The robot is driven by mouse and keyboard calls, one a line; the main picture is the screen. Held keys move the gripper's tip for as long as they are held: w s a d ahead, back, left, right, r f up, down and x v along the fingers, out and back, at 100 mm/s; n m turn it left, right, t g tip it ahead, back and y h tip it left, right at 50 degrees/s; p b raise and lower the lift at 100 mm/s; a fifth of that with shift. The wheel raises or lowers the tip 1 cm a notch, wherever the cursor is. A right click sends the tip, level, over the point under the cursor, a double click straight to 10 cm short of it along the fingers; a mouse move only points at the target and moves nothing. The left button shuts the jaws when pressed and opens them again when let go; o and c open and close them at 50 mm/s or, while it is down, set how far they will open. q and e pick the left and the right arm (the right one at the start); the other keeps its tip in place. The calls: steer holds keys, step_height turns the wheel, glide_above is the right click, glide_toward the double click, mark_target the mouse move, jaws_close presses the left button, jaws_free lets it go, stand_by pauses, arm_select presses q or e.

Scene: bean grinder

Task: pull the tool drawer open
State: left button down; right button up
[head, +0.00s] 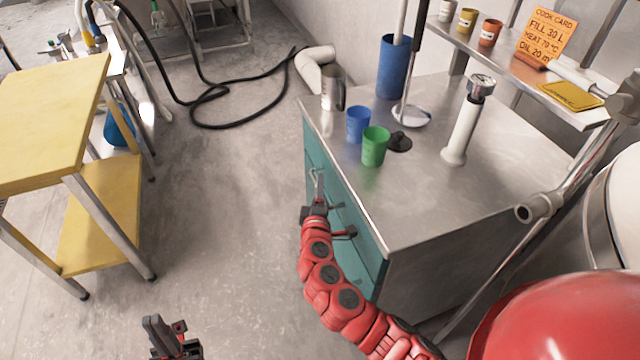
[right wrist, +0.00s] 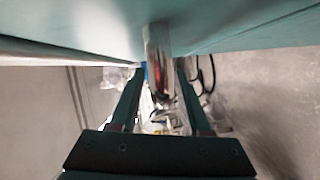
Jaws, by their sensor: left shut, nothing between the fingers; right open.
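The steel-topped cabinet has a teal drawer front (head: 365,262) facing left. The drawer looks shut, flush with the cabinet; its label is not readable. My right gripper (head: 316,196) is at the upper part of the teal front, beside a metal handle (head: 318,178). In the right wrist view the handle (right wrist: 158,62) stands between the two spread fingers of my right gripper (right wrist: 158,100), with the teal front above. The fingers look apart from the handle. My left gripper (head: 168,338) is shut and empty, low over the floor, far from the cabinet.
On the cabinet top stand a blue cup (head: 358,124), a green cup (head: 375,147), a steel container (head: 333,88) and a tall blue holder (head: 393,68). A yellow table (head: 45,130) stands left. The floor (head: 215,220) between is clear; a black hose (head: 240,124) lies further back.

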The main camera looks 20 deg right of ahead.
jaws_close()
stand_by(1.4)
